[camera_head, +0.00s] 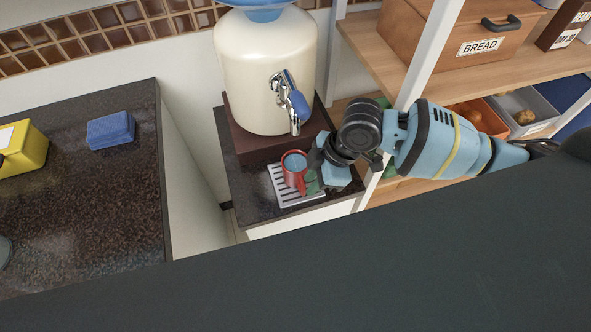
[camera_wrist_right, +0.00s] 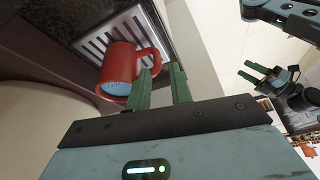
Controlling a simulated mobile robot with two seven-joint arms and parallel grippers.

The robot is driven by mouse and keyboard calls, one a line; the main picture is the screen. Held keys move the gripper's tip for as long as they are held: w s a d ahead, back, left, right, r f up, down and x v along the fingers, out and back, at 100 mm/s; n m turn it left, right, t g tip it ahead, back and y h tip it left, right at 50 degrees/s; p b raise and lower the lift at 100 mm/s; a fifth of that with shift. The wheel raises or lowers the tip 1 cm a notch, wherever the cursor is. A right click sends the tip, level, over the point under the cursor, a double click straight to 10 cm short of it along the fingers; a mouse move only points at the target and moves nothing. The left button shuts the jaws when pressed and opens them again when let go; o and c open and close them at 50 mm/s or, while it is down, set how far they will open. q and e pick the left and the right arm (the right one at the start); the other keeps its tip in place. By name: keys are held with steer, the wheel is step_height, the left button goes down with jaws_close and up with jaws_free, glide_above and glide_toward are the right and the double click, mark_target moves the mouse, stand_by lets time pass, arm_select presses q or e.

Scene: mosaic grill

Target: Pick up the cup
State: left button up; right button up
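The red cup (camera_head: 293,170) with a light blue inside stands upright on a slotted metal drip tray (camera_head: 301,198) below the dispenser tap. In the right wrist view the cup (camera_wrist_right: 122,62) shows its handle toward my right gripper (camera_wrist_right: 161,86). The green fingers are apart, with a gap between them. One finger overlaps the cup's handle side in the picture; I cannot tell whether it touches. In the head view my right gripper (camera_head: 315,181) is just right of the cup.
A cream water dispenser (camera_head: 265,70) with a metal tap (camera_head: 288,98) stands close behind the cup. A shelf post (camera_head: 428,55) is near my right arm. A dark counter (camera_head: 90,205) at left holds a blue block (camera_head: 111,130) and a yellow item (camera_head: 22,148).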

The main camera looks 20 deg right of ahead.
mark_target(303, 192)
steer(key=shift+x, duration=3.2)
steer(key=shift+w+d, duration=0.15)
jaws_close()
